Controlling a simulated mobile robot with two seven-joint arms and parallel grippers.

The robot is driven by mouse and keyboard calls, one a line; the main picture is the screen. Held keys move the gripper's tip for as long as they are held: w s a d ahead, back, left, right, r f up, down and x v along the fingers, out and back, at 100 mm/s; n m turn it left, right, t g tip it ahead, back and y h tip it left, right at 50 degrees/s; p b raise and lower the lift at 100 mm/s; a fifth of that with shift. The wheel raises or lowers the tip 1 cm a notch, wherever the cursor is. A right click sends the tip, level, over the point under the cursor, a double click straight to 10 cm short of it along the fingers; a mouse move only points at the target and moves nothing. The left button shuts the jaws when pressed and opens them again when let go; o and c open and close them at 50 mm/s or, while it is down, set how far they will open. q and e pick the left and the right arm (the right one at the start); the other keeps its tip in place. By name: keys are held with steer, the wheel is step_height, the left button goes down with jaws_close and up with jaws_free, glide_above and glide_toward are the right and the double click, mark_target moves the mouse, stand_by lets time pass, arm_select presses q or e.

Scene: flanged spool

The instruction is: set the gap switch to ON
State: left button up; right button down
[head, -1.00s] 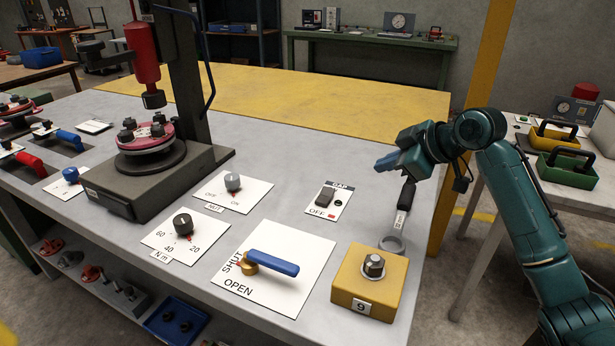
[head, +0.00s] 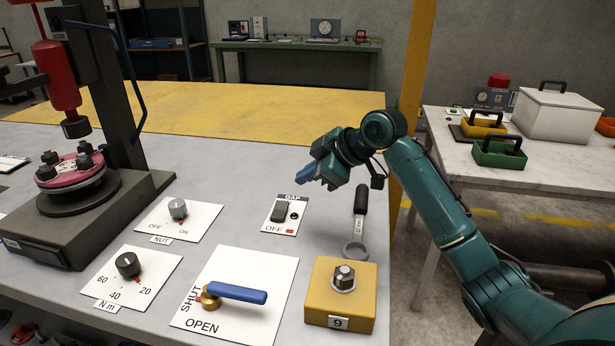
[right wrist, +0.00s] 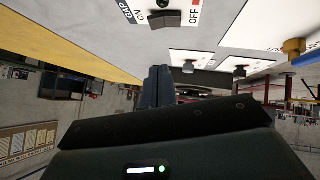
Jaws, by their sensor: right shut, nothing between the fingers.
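The gap switch is a dark rocker (head: 280,211) on a white plate (head: 268,230) labelled GAP, with OFF and a small red square at its near end. A small round black part sits beside the rocker. In the right wrist view the rocker (right wrist: 172,20) shows at the top, between the words ON and OFF. The head view does not show clearly which way it is tilted. My right gripper (head: 308,180) is shut and empty, above and just behind and right of the plate, apart from it. Its closed fingers (right wrist: 158,85) also show in the right wrist view.
A black-handled ring wrench (head: 359,225) lies right of the plate, behind a yellow block (head: 318,305) with a nut. A blue lever (head: 237,293), a NUT knob (head: 178,208) and an N m dial (head: 128,264) stand nearer or left. The bench behind the plate is clear.

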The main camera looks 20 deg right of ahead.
mark_target(277, 204)
steer(key=x, duration=0.7)
steer(key=shift+w+a+f, duration=0.15)
steer(key=shift+f, duration=0.05)
steer(key=shift+w+d+f, duration=0.1)
steer(key=shift+d+f, duration=0.05)
steer(key=shift+f, duration=0.45)
steer(key=shift+w+d+f, duration=0.15)
steer(key=shift+d+f, duration=0.05)
steer(key=shift+f, duration=0.4)
steer(key=shift+w+d+f, duration=0.15)
steer(key=shift+f, duration=0.45)
